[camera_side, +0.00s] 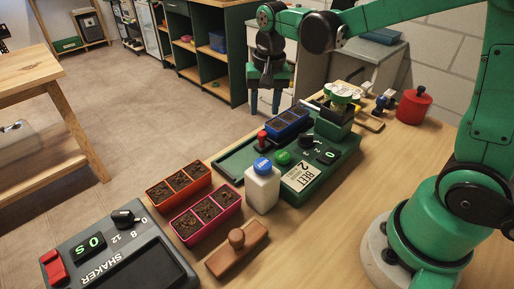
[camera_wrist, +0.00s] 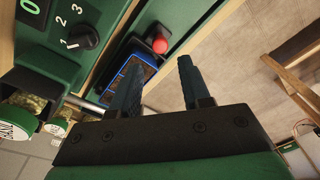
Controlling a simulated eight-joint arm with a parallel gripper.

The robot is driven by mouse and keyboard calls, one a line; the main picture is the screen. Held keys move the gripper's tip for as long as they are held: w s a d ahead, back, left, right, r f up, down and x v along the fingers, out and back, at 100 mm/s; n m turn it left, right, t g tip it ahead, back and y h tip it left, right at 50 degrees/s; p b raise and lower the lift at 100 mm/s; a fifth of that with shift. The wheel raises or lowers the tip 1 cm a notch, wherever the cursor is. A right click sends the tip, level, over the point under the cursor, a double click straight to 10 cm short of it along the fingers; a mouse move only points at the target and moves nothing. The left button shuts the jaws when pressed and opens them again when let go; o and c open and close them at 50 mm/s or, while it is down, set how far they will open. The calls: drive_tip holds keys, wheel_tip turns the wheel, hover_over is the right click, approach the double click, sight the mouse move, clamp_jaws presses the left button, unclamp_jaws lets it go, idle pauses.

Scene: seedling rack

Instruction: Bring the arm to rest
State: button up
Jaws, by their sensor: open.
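My gripper (camera_side: 265,106) hangs in the air at the upper middle of the side view, pointing down with its two fingers apart. Nothing is between the fingers. In the wrist view my gripper (camera_wrist: 161,60) shows both dark fingers spread and empty. The arm reaches across from its base at the right, bent at the elbow. Beyond the fingers is the green belt machine (camera_side: 305,180), with a blue tray (camera_side: 288,124) on its far part. The blue tray also shows in the wrist view (camera_wrist: 122,72), partly hidden by a finger.
A red knob (camera_side: 262,137) stands up from the machine. Floor lies beyond the bench.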

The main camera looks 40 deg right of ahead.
drive_tip(key=s+a+r+n+t, duration=0.2)
drive_tip(key=s+r+n+t, duration=0.1)
drive_tip(key=s+n+t, duration=0.3)
drive_tip(key=shift+s+a+n, duration=0.2)
drive_tip(key=shift+s+n, duration=0.7)
drive_tip(key=shift+s, duration=0.4)
